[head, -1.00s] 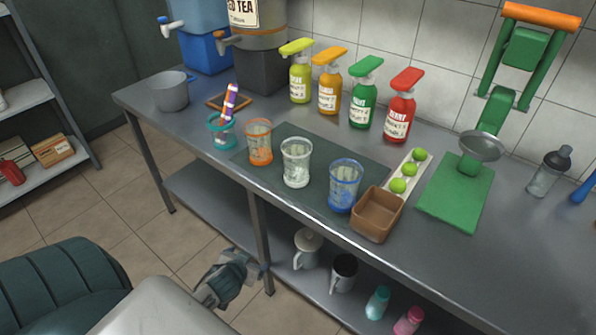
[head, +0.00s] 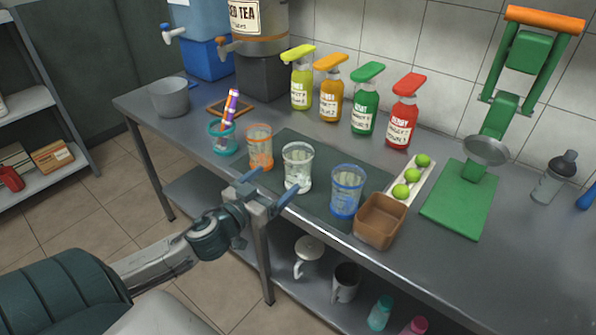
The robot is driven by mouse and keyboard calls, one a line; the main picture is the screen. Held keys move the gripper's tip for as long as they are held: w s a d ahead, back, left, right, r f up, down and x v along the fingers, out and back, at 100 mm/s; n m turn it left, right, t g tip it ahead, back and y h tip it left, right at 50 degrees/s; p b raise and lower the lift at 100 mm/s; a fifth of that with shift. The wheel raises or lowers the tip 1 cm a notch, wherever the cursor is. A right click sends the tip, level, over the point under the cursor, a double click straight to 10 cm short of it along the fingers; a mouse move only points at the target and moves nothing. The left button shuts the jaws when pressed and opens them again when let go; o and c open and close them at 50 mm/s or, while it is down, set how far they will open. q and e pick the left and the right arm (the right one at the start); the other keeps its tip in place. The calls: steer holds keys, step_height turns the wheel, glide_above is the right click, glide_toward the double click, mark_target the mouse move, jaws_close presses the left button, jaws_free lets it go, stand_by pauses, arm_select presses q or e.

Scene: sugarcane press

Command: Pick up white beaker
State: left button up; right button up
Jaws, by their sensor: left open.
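The white beaker (head: 297,167) stands upright on a dark mat on the steel counter. An orange beaker (head: 259,148) stands to its left and a blue beaker (head: 346,192) to its right. My left gripper (head: 266,188) is open and empty near the counter's front edge, just in front of and to the left of the white beaker. Its fingers are spread apart and do not appear to touch the beaker. My right gripper is not in view.
A teal container (head: 222,138) with a purple-striped item stands left of the beakers. A brown box (head: 380,221) and a white tray of limes (head: 408,180) sit to the right. Several syrup bottles (head: 365,103) line the back. Mugs (head: 308,255) stand on the lower shelf.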

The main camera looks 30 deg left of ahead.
mark_target(289, 168)
arm_select(q)
steer(key=w, duration=0.5)
steer(key=shift+d, duration=0.15)
steer(key=shift+w+r+p, duration=0.15)
steer(key=shift+w+p, duration=0.15)
steer(key=shift+p, duration=0.05)
steer(key=shift+w+d+p, duration=0.2)
steer(key=shift+w+p, duration=0.2)
steer(key=shift+w, duration=1.9)
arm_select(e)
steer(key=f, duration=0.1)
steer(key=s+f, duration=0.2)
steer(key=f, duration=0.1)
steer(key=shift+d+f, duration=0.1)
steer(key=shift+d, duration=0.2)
arm_select(q)
steer(key=c, duration=1.1)
